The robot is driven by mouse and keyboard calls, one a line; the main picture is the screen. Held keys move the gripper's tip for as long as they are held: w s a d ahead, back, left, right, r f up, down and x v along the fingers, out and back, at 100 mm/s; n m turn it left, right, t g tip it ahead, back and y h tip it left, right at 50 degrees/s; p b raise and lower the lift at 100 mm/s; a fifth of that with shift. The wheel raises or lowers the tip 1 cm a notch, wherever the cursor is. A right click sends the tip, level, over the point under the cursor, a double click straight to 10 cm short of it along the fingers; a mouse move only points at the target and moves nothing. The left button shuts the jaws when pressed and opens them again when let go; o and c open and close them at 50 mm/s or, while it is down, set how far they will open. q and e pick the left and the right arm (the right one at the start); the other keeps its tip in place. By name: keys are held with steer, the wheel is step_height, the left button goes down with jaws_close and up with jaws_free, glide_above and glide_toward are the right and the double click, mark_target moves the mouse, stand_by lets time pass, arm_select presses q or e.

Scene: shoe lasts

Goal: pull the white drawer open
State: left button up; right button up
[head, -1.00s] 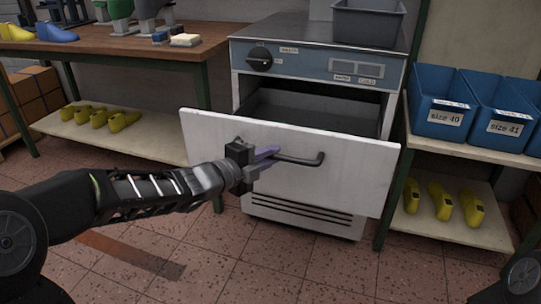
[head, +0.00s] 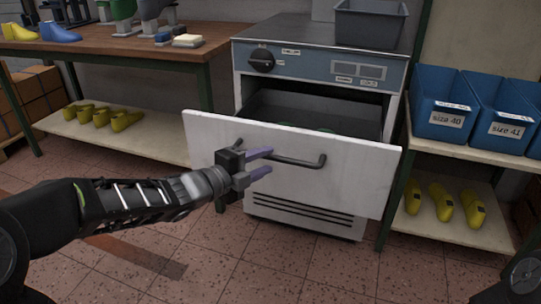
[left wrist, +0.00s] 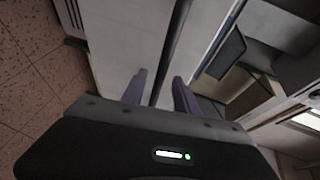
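The white drawer (head: 355,178) stands pulled out of the grey cabinet (head: 385,70), with its dark inside showing above the front panel. Its dark bar handle (head: 308,162) runs across the upper part of the front. My left gripper (head: 270,162) is in front of the handle's left part, with its two purple fingers spread and nothing gripped. In the left wrist view the fingers (left wrist: 159,78) are apart, and the handle (left wrist: 172,45) shows as a dark bar between and beyond them. My right gripper is out of view.
A wooden workbench (head: 140,46) stands to the left, with yellow lasts (head: 118,118) on its lower shelf. To the right, blue bins (head: 440,118) sit on a shelf. A grey tray (head: 370,25) is on top of the cabinet. The tiled floor in front is clear.

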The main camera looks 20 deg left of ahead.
arm_select(q)
steer(key=p+v, duration=0.1)
steer(key=v, duration=0.3)
steer(key=shift+s+a, duration=0.1)
steer(key=shift+s, duration=0.1)
